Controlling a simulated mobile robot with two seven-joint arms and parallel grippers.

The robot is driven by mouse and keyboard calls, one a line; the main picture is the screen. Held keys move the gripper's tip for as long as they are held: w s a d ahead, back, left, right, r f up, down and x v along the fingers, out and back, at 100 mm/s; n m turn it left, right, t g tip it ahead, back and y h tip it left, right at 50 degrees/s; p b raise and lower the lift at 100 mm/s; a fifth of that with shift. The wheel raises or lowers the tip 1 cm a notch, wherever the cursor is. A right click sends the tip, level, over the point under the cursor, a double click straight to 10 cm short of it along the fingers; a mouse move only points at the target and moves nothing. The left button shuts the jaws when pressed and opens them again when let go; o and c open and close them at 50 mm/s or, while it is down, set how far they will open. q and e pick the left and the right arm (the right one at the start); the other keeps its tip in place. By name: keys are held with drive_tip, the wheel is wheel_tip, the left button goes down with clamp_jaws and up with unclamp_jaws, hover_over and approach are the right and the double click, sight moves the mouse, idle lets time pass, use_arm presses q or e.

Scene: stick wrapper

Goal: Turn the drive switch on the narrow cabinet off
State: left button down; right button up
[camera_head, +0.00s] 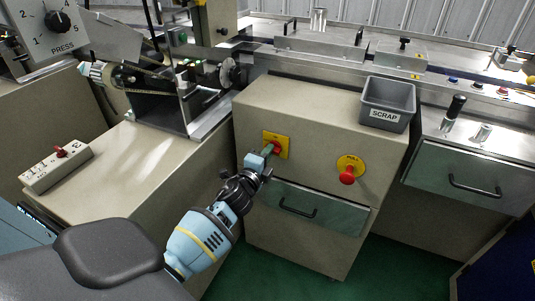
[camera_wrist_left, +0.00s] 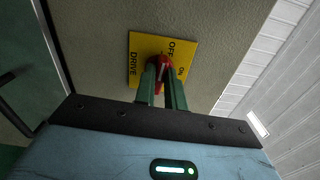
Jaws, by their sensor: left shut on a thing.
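The drive switch is a red knob (camera_wrist_left: 158,60) on a square yellow plate (camera_wrist_left: 136,48) marked DRIVE, OFF and ON in the left wrist view. In the head view, the yellow plate (camera_head: 284,138) is on the upper front of the narrow beige cabinet (camera_head: 310,115). My left gripper (camera_head: 271,150) reaches it from the lower left. Its two green fingers (camera_wrist_left: 162,84) are shut on the red knob and partly hide it. A white mark shows on the knob, but I cannot tell for sure which label it points to. My right gripper is not in view.
A second red knob (camera_head: 347,176) on a round yellow plate is to the right on the same cabinet. A green drawer (camera_head: 318,208) with a dark handle is below. A grey SCRAP bin (camera_head: 388,103) stands on the cabinet top. A beige worktop (camera_head: 110,180) is at left.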

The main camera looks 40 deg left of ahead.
use_arm(q)
drive_tip(key=shift+n, duration=0.4)
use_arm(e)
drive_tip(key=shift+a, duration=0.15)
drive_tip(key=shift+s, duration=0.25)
use_arm(q)
drive_tip(key=c, duration=1.5)
unclamp_jaws()
drive_tip(key=shift+o, duration=0.2)
drive_tip(key=v, duration=0.7)
drive_tip(key=shift+s+d, duration=0.15)
drive_tip(key=shift+s, duration=0.25)
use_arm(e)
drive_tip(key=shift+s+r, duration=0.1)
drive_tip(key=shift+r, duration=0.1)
